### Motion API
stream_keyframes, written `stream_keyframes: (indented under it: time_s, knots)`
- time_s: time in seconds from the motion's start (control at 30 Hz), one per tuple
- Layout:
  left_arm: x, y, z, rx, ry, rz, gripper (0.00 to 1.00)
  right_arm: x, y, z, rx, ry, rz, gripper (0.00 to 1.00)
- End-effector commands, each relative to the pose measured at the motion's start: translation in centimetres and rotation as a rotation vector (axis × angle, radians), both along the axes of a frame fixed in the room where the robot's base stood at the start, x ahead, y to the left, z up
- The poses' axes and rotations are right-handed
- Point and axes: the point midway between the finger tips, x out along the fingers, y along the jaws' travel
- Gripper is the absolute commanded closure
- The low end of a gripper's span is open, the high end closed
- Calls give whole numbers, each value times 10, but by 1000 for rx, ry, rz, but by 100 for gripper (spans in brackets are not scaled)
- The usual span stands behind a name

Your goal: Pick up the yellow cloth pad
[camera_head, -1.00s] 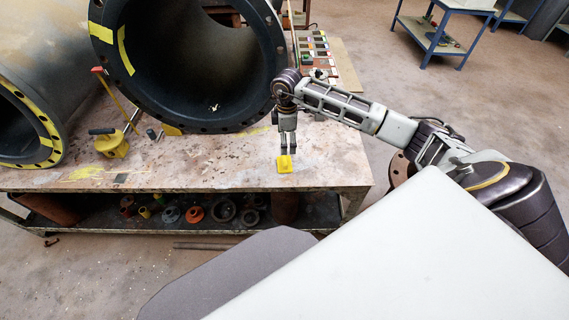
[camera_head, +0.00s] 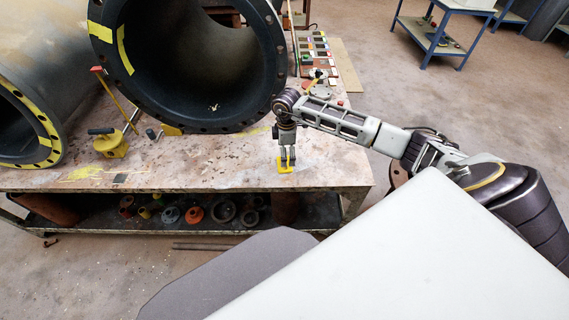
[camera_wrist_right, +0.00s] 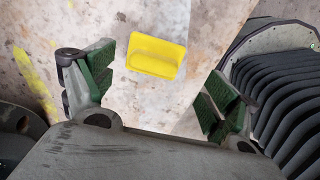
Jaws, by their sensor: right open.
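The yellow cloth pad (camera_head: 285,170) lies on the stained workbench (camera_head: 215,165) near its front edge. My right gripper (camera_head: 287,162) points down at the pad, low over it, and its fingers hide part of it in the head view. In the right wrist view the pad (camera_wrist_right: 155,57) shows whole, between and ahead of the spread green-padded fingers of my right gripper (camera_wrist_right: 158,88). The right gripper is open and empty; whether its tips touch the bench is unclear. My left gripper is not in view.
A large black-flanged pipe (camera_head: 190,60) stands close behind the right gripper. A yellow block with a handle (camera_head: 111,143) is at the bench's left. A tray of small parts (camera_head: 318,55) lies at the back right. The bench front around the pad is mostly clear.

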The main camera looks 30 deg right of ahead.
Motion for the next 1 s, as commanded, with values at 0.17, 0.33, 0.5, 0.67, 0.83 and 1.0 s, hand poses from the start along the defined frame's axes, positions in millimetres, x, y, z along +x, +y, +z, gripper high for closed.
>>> stream_keyframes:
  time_s: [0.17, 0.33, 0.5, 0.67, 0.83, 1.0]
  knots:
    - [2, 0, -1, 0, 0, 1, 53, 3, 1, -11, 1, 2, -1, 12]
    - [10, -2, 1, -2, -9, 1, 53, 8, 3, -28, 2, 1, -1, 12]
    - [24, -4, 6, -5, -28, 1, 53, 9, 2, -45, 0, 1, 0, 12]
    - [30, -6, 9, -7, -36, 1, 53, 9, 2, -52, 0, 0, 0, 12]
    - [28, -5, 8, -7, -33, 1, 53, 9, 2, -52, 0, 0, 0, 12]
    - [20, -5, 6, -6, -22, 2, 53, 9, 2, -51, 0, 0, 0, 12]
